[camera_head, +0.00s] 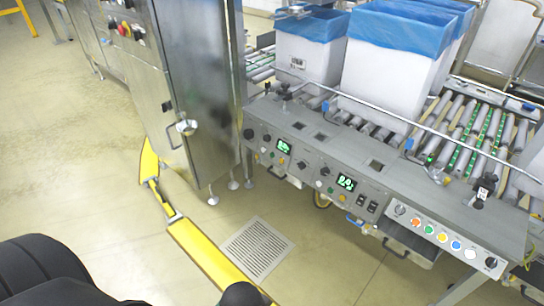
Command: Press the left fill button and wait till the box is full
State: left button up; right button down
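A grey control panel (313,168) runs along the front of the conveyor. Its left section has a lit green display (284,146) with small round buttons and a knob around it. A second section to the right has another green display (345,183) and similar controls. The labels are too small to read, so I cannot tell which button is the left fill button. Neither gripper is in view.
A steel cabinet (200,80) stands left of the panel. A row of coloured buttons (443,237) is at the right end. A yellow jointed bar (205,250) crosses the lower left; I cannot tell whether it is mine. Floor around the drain grate (258,250) is clear.

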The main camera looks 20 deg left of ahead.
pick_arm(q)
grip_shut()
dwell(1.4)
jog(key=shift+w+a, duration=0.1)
